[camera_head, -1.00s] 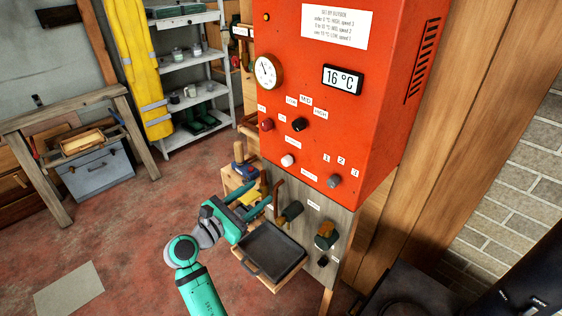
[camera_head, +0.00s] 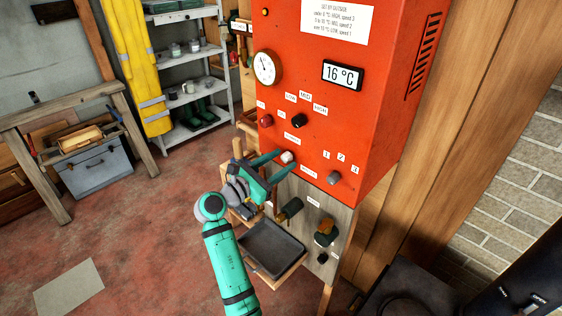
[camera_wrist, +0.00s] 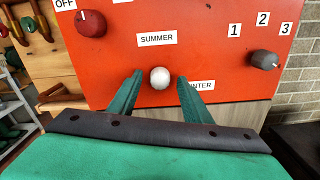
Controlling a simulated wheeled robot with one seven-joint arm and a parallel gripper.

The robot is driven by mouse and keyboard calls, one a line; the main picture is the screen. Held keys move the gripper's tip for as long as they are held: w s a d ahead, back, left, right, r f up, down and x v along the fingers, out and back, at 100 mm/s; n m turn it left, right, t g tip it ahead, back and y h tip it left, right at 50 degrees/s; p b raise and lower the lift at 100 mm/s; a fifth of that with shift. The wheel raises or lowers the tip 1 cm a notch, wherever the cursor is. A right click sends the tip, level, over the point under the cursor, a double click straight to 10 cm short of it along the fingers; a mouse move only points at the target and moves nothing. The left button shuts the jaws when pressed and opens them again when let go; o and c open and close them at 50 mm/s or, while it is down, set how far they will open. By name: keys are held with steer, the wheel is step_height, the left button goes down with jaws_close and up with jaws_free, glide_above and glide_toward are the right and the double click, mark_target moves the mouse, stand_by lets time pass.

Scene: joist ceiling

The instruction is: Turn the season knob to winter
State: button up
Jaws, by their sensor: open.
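The season knob (camera_head: 287,157) is a small white round knob low on the front of the red cabinet. In the wrist view the white knob (camera_wrist: 159,78) sits between the labels SUMMER (camera_wrist: 157,38), above it, and WINTER (camera_wrist: 200,85), at its lower right and partly hidden by a finger. My gripper (camera_head: 287,164) is open at the cabinet's lower front. In the wrist view its two green fingers (camera_wrist: 159,85) stand on either side of the white knob, with a gap on each side. The knob's pointer direction cannot be told.
A red knob (camera_wrist: 90,23), a black knob (camera_head: 299,121) and a grey knob (camera_wrist: 264,60) marked 1, 2, 3 are on the same panel. A gauge (camera_head: 267,67) and a 16 °C display (camera_head: 342,76) are above. A dark tray (camera_head: 271,248) lies below.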

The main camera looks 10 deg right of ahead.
steer(key=shift+w+d, duration=0.2)
steer(key=shift+d, duration=0.1)
steer(key=c, duration=1.1)
